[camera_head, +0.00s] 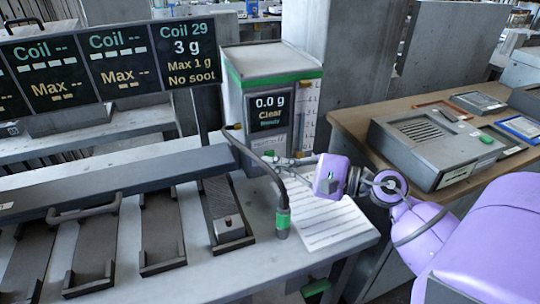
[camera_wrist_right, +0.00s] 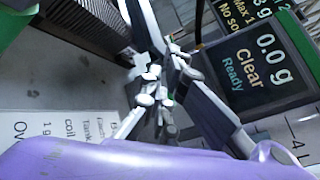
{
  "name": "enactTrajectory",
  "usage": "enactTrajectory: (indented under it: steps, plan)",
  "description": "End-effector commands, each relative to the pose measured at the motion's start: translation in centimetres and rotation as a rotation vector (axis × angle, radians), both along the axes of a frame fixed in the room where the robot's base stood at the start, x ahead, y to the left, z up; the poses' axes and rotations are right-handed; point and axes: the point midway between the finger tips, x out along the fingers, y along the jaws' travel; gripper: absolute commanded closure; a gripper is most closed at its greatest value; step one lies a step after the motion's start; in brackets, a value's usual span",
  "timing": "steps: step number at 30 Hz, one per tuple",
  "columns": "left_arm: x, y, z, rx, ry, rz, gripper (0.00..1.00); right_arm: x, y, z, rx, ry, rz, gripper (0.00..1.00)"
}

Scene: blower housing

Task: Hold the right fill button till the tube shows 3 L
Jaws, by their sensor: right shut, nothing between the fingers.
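The dispenser box (camera_head: 238,100), grey with green trim, stands at the back of the bench. Its screen (camera_head: 268,110) reads 0.0 g, Clear, Ready; it also shows in the right wrist view (camera_wrist_right: 262,68). A pale scale strip (camera_head: 309,105) with L marks runs up the right of its front; a 4 L mark (camera_wrist_right: 300,142) shows in the wrist view. I cannot read a level there. My right gripper (camera_head: 296,161) is shut and empty, close to the lower front of the box. My left gripper is out of view.
A dark hose with a green-collared nozzle (camera_head: 283,222) curves in front of the box. A printed sheet (camera_head: 325,222) lies beneath my right gripper. Coil display boards (camera_head: 122,60) hang at left above slotted trays (camera_head: 160,232). A grey device (camera_head: 435,145) sits on the right-hand table.

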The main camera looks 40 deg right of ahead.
Motion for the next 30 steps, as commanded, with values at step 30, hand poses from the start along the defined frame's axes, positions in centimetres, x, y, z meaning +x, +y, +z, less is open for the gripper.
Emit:
enactTrajectory:
  steps: [30]
  plan:
    - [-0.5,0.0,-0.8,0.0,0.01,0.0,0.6,-4.2,1.0,0.0,0.0,0.001,-0.001,1.0]
